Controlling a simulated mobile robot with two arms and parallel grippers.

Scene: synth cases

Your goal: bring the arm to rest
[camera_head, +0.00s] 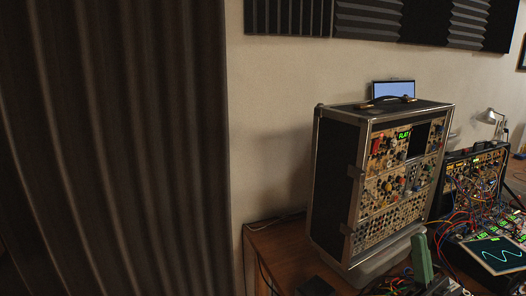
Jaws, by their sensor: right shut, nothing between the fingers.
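My right gripper (420,240) shows low in the picture, right of centre, as a green upright shape. It is shut and empty, in front of the lower right side of a tall synth case (322,190). I cannot tell whether it touches anything. The lower part of my right arm is cut off by the bottom edge. My left gripper is not in view.
The synth case stands on a wooden table (283,245) with a small screen (393,88) behind its top. A second synth (470,170) with many cables, a display (497,254) and a lamp (489,116) are at right. A dark curtain (110,150) fills the left.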

